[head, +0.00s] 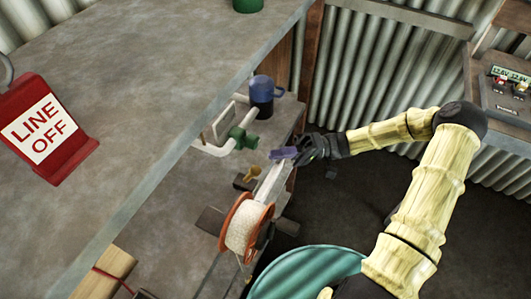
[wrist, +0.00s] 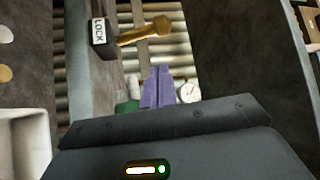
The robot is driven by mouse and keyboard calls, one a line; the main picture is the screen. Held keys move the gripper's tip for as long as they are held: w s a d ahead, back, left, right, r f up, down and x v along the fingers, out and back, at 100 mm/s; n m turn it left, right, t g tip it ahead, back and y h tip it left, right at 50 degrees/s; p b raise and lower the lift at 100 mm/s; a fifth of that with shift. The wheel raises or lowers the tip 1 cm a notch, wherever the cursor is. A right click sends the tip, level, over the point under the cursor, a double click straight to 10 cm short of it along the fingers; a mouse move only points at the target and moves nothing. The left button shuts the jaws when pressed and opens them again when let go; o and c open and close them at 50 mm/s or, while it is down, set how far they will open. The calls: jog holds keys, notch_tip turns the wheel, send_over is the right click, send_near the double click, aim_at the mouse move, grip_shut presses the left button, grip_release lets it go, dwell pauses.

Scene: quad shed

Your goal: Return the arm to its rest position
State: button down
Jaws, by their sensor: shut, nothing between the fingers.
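My arm is yellow with dark joints. It reaches from the lower right of the head view up and then left over the lower bench. My gripper (head: 284,153) has purple fingers and is out over the lower bench, near the green valve and the rope spool. The wrist view shows the two purple fingers (wrist: 157,88) pressed together with nothing between them. A brass handle (wrist: 145,32) and a dark block marked LOCK (wrist: 98,32) lie beyond the fingertips in that view.
A green valve (head: 240,138) on white pipe, a blue container (head: 263,92) and an orange-rimmed rope spool (head: 243,226) stand near my gripper. A red LINE OFF sign (head: 42,130) is on the raised grey surface (head: 130,90). A round teal top (head: 308,277) lies below my arm.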

jog(key=shift+v, duration=1)
jog(key=shift+a+f, duration=0.1)
jog(key=shift+f, duration=0.05)
